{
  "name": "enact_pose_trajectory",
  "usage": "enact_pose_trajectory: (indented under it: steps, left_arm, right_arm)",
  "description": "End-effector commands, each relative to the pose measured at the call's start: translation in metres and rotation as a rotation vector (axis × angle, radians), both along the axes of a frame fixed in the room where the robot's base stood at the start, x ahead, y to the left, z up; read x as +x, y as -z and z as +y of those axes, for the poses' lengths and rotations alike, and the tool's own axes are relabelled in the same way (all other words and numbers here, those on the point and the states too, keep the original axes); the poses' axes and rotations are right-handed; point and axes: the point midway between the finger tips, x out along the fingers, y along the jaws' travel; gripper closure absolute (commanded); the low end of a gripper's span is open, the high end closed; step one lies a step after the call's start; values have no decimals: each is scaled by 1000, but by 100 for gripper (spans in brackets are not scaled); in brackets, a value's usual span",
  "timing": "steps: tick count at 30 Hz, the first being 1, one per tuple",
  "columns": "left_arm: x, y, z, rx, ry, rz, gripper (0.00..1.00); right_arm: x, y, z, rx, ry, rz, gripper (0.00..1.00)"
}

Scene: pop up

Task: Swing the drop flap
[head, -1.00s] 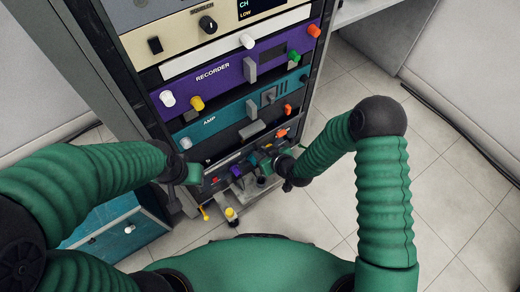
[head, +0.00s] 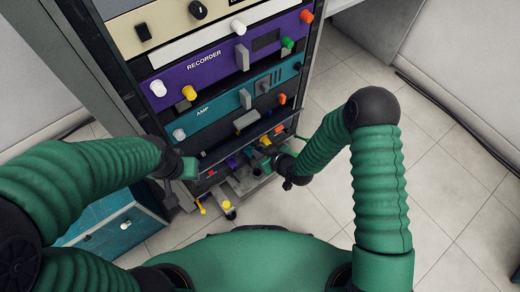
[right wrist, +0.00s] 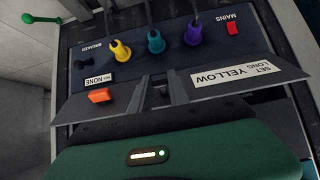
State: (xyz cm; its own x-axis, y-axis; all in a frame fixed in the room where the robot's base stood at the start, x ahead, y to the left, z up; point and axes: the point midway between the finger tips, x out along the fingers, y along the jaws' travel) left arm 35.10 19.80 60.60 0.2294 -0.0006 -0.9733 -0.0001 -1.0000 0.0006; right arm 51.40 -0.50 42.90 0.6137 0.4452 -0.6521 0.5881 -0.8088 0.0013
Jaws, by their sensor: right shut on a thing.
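The drop flap appears to be the dark plate (right wrist: 245,85) across the front of the lowest rack panel. In the right wrist view it carries a white label reading "SET LONG YELLOW", seen upside down. My right gripper (right wrist: 160,90) is shut on its edge, near the middle. In the head view my right gripper (head: 272,163) is low at the rack front, and the arm hides part of the panel. My left gripper (head: 188,170) is at the rack's lower left; its fingers are too small and hidden to tell their opening.
A purple recorder (head: 205,68) is above. A teal cabinet (head: 115,225) stands left; the floor at right is clear.

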Motion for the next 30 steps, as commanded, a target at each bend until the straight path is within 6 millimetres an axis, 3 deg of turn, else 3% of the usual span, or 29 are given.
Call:
enact_pose_trajectory:
  steps: [1, 4, 15, 24, 30]
  left_arm:
    - [0, 7, 0, 0, 0, 0, 64]
    - [0, 12, 0, 0, 0, 0, 64]
    - [0, 12, 0, 0, 0, 0, 64]
    - [0, 30, 0, 0, 0, 0, 64]
    - [0, 29, 0, 0, 0, 0, 64]
  right_arm:
    - [-3, 11, -3, -3, 1, 7, 100]
    - [-6, 18, -4, -3, 1, 8, 100]
    - [-7, 19, -5, -2, 1, 6, 100]
    - [-9, 44, -7, -2, 1, 6, 100]
    - [-9, 44, -7, -2, 1, 6, 100]
